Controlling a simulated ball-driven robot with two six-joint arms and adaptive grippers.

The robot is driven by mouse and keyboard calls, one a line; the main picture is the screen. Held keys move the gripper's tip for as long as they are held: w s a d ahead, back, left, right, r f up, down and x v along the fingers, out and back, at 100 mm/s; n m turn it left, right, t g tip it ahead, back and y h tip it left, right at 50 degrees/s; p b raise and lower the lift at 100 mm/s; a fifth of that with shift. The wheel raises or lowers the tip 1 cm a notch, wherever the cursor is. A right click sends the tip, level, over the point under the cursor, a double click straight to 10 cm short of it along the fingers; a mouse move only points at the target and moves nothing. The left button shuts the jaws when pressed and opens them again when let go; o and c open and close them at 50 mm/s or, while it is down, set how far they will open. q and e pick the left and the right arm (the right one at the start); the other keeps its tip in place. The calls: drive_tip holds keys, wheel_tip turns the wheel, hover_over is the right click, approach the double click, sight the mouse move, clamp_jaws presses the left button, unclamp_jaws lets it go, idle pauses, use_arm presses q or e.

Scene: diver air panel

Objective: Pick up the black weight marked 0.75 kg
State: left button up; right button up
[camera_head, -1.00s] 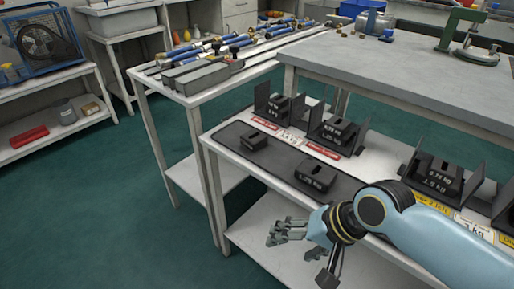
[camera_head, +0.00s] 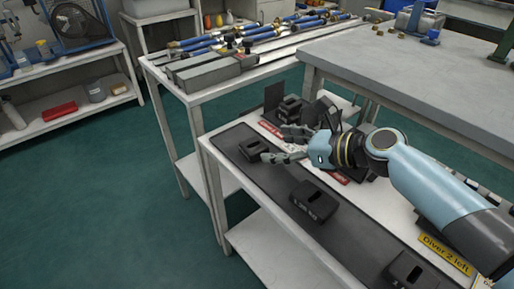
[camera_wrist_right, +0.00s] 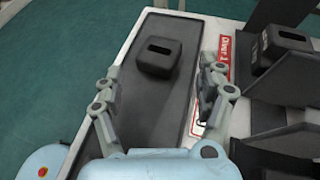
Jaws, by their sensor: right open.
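A black slotted weight (camera_head: 250,147) lies on the dark mat near its far end, just beyond my right gripper (camera_head: 273,145). No marking on it is readable. In the right wrist view the same weight (camera_wrist_right: 158,57) lies ahead of my open fingers (camera_wrist_right: 160,84), which are spread to either side and not touching it. A larger black weight (camera_head: 313,201) lies nearer on the mat, its label too small to read. Another black weight (camera_head: 290,108) sits in a black holder behind the gripper. I cannot tell which is marked 0.75 kg. My left gripper is out of view.
The mat (camera_head: 228,147) covers the left strip of a white table. Upright black holder plates (camera_wrist_right: 258,95) stand close to the right of my fingers. Another black weight (camera_head: 405,271) shows near the bottom edge, by a yellow "Diver 2 left" label (camera_head: 444,254). A grey bench (camera_head: 400,70) stands behind.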

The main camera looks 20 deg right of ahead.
sight(255, 145)
drive_tip(key=shift+x, duration=0.9)
drive_tip(key=b+x, duration=0.1)
drive_tip(key=x, duration=0.3)
drive_tip(key=shift+w+a+f+b, duration=0.15)
drive_tip(key=shift+f+b, duration=0.15)
drive_tip(key=shift+w+a, duration=0.1)
drive_tip(key=shift+w, duration=0.05)
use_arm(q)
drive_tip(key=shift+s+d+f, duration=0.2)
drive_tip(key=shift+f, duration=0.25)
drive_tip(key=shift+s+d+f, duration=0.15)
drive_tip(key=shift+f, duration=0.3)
use_arm(e)
drive_tip(key=c, duration=1.5)
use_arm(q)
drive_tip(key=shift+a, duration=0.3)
use_arm(e)
drive_tip(key=shift+o, duration=0.2)
drive_tip(key=shift+r, duration=0.1)
